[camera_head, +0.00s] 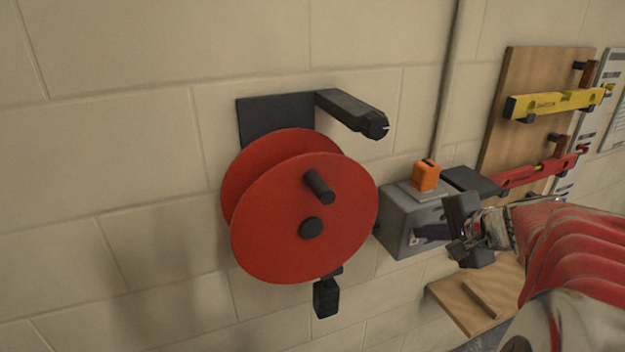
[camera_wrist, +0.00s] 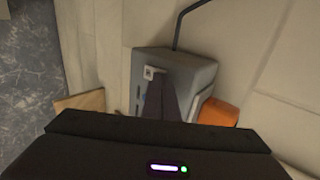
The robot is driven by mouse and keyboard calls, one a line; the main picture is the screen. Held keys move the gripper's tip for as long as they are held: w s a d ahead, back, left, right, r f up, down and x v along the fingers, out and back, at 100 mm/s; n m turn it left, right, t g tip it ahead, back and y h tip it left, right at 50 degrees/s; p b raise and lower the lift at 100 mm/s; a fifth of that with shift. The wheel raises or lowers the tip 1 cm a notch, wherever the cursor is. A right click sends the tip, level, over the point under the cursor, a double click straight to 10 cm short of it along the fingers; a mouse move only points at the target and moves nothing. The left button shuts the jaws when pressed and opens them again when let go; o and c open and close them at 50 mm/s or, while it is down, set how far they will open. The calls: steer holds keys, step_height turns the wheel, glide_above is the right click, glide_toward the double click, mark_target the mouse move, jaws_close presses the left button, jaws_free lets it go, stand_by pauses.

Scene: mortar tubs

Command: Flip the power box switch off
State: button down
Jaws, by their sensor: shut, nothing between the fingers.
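The grey power box (camera_head: 400,228) is fixed to the wall, right of the red reel, in the head view. It also shows in the wrist view (camera_wrist: 190,70). A small pale switch (camera_wrist: 153,73) sits on its face in the wrist view; its position is too small to tell. My gripper (camera_head: 456,230) is shut and empty, just right of the box in the head view. In the wrist view its dark fingers (camera_wrist: 168,100) overlap the box face, close to the switch. I cannot tell whether they touch the box.
An orange block (camera_head: 426,176) is on top of the box. A red reel (camera_head: 305,225) with a black handle and bracket juts out at left. A wooden shelf (camera_head: 475,295) is below right. A board with yellow (camera_head: 555,103) and red (camera_head: 535,172) levels hangs behind my arm.

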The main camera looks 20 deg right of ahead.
steer(key=shift+r, duration=0.8)
